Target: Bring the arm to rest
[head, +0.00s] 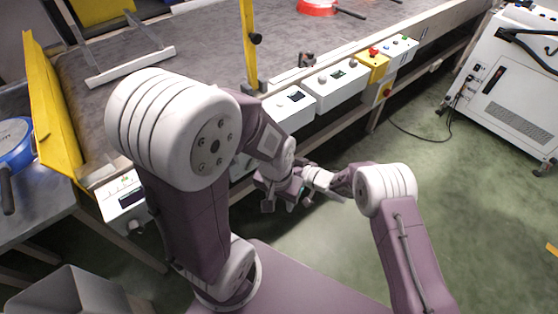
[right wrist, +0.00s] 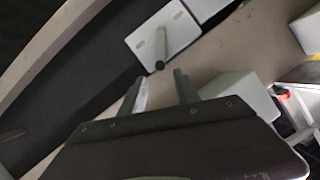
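My left arm fills the middle left of the head view. Its gripper (head: 280,202) hangs low in front of the conveyor's control boxes, with its small fingers apart and nothing seen between them. My right arm comes in from the lower right and bends left at its elbow, so its wrist end is close beside the left gripper. The right gripper is hard to make out there. In the right wrist view, the right gripper (right wrist: 160,78) has its two fingers apart with nothing between them. A grey rod on a white plate (right wrist: 158,50) stands just beyond the fingertips.
The conveyor (head: 205,45) runs behind my arms, with a yellow post (head: 249,45) and white control boxes (head: 335,88) along its front. A red pan (head: 316,7) lies on it. A blue pan (head: 14,150) is at far left. A white machine (head: 515,95) stands right. Green floor is open at right.

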